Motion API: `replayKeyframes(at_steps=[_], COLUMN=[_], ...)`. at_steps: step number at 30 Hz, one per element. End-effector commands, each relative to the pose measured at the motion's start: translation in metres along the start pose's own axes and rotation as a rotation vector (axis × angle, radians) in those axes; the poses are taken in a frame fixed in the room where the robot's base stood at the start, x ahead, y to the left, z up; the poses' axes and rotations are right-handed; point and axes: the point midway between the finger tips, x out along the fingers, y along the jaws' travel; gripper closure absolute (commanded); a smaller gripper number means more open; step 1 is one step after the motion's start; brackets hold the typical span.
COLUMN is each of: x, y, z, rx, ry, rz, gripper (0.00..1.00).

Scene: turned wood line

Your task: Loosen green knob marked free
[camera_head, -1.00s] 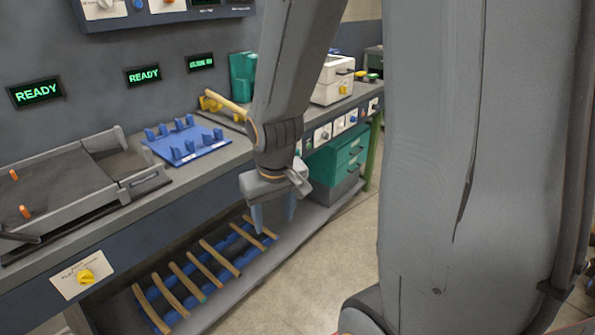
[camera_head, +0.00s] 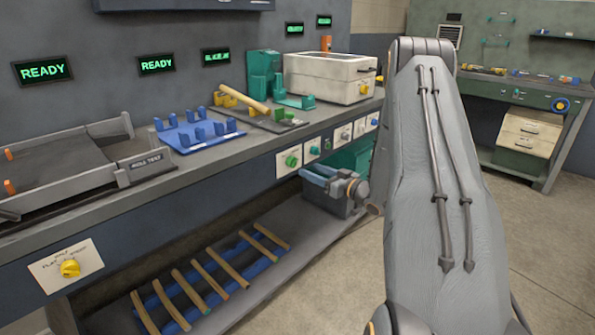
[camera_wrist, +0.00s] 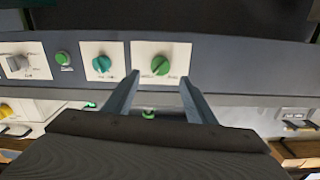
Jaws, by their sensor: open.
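The green knob (camera_head: 292,160) sits on a white plate on the bench's front panel in the head view. In the wrist view the green knob (camera_wrist: 160,65) shows just past the fingertips, centred between them. Print beside it is too small to read. My gripper (camera_head: 311,173) is open and empty, a little below and in front of the panel in the head view. Its two fingers also show in the wrist view, where my gripper (camera_wrist: 160,80) points at the plate. I cannot tell the exact gap to the knob.
A teal knob (camera_head: 313,149) is right beside the green one, and a green button (camera_head: 327,143) follows. A yellow knob (camera_head: 69,268) is at the far left. A lower shelf (camera_head: 255,287) holds a blue rack (camera_head: 262,266) with several wooden sticks. Open floor lies to the right.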

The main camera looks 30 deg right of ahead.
Motion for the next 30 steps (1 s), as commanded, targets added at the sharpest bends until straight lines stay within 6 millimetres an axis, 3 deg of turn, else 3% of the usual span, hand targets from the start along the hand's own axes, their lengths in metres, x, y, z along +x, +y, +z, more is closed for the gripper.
replayKeyframes(at_steps=[5,12,18,29,30], x=[0.013,0.050,0.071,0.076,0.076], y=[0.000,-0.001,-0.001,0.000,0.000], z=[0.000,-0.001,-0.001,-0.001,-0.001], rx=[0.002,0.001,0.002,0.003,0.003], ry=[0.014,0.014,0.012,0.012,0.012], rz=[-0.013,-0.012,-0.011,-0.009,-0.009], gripper=[0.49,0.49,0.49,0.49,0.56])
